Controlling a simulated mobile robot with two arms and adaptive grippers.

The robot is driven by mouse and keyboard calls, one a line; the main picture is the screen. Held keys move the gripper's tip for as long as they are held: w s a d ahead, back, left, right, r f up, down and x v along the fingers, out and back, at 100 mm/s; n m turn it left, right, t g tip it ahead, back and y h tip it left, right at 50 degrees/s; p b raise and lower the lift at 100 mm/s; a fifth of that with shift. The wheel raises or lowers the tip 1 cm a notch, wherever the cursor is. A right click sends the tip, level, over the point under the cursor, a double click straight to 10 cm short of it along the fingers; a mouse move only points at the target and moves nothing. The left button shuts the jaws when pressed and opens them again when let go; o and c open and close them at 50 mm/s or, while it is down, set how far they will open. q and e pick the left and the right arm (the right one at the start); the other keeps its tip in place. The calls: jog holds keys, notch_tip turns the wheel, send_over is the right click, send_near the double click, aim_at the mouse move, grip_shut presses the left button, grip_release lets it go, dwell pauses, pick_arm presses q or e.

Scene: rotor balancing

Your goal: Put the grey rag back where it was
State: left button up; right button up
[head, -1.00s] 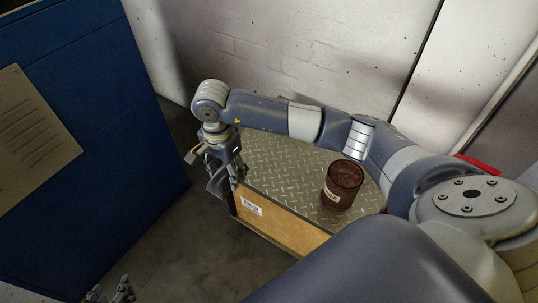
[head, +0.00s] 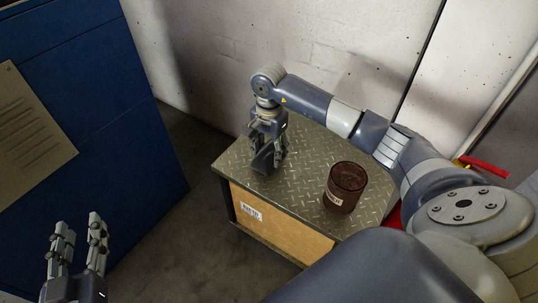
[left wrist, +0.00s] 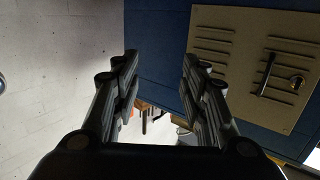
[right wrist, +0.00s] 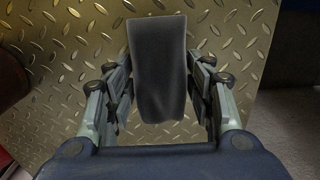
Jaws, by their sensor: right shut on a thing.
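The grey rag (right wrist: 160,75) hangs between the fingers of my right gripper (right wrist: 160,100), which is shut on it. In the head view the rag (head: 263,160) is a small dark grey piece below my right gripper (head: 269,150), over the left part of the checker-plate top (head: 300,157) of a low cabinet. I cannot tell whether the rag touches the plate. My left gripper (head: 78,240) is at the lower left of the head view, away from the cabinet, with its fingers apart and empty; it also shows open in the left wrist view (left wrist: 155,85).
A dark red-brown labelled jar (head: 345,187) stands on the plate, right of my right gripper. A blue cabinet (head: 100,110) stands at the left, with floor (head: 190,225) between. A pale wall (head: 225,50) is behind. A red object (head: 485,166) is at the right.

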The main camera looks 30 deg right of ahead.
jog(key=shift+f, duration=0.7)
pick_arm(q)
jog(key=shift+w+d+r+t, duration=0.1)
jog(key=shift+r+t, duration=0.25)
jog(key=shift+r, duration=0.25)
jog(key=shift+w+d+r+t, duration=0.1)
jog(key=shift+r+t, duration=0.25)
jog(key=shift+r, duration=0.2)
jog(key=shift+r+h, duration=0.25)
jog(key=shift+h, duration=0.05)
pick_arm(e)
jog(key=shift+f, duration=0.1)
jog(key=o, duration=0.9)
pick_arm(q)
jog(key=shift+r, duration=0.25)
pick_arm(e)
jog(key=shift+o, duration=0.2)
